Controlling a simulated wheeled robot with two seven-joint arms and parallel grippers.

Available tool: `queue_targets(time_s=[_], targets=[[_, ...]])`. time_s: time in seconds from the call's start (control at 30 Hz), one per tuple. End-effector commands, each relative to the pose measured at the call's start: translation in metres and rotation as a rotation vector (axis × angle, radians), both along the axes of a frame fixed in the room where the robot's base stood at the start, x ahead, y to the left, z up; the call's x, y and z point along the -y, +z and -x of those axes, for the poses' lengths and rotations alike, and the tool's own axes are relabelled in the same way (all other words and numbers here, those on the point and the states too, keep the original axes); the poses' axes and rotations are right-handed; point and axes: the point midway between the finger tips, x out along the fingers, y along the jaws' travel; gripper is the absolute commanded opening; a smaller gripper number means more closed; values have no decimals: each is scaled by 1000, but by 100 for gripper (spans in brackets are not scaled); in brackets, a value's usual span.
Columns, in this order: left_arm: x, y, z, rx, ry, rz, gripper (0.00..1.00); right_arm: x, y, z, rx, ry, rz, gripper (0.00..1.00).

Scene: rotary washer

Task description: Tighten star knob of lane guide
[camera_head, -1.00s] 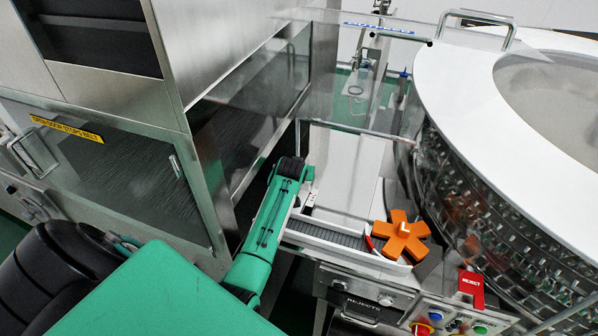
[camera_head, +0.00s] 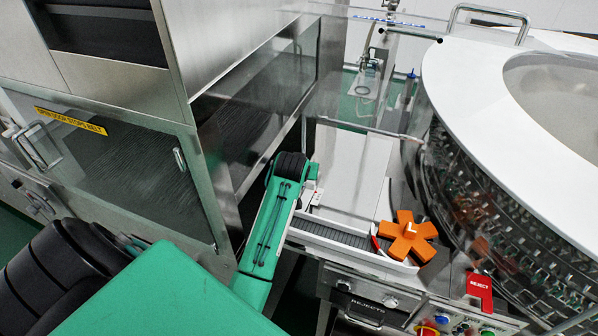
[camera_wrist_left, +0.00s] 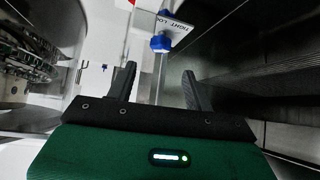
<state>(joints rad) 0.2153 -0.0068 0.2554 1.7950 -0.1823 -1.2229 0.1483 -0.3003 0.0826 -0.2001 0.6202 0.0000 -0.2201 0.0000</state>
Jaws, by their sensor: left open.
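A blue knob (camera_wrist_left: 160,43) shows in the left wrist view, beside a white label plate (camera_wrist_left: 174,27) marked with "TIGHT" and a partly readable second word. My left gripper (camera_wrist_left: 159,72) is open and empty. Its two dark fingers point toward the knob, which lies just beyond the gap between the fingertips and appears apart from them. In the head view my left arm reaches to the white lane area, and its fingers are hidden there. I cannot make out the blue knob in the head view. My right gripper is not in view.
An orange star-shaped wheel (camera_head: 407,238) sits at the end of a short conveyor (camera_head: 332,234). The large round washer (camera_head: 452,100) stands at right. A steel cabinet with glass doors (camera_head: 110,170) stands close on the left.

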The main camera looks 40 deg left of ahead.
Motion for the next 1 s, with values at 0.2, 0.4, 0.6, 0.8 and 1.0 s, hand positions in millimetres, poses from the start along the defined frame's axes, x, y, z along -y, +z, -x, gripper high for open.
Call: queue_targets(time_s=[0.2,0.4,0.6,0.8,1.0], targets=[[10,23,21,2,0,0,52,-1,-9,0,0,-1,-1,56],[15,34,31,0,-1,1,52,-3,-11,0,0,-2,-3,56],[15,36,33,0,-1,1,52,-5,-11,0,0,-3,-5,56],[15,36,33,0,0,0,52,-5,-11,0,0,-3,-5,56],[15,36,33,-1,-1,0,52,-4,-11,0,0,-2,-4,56]])
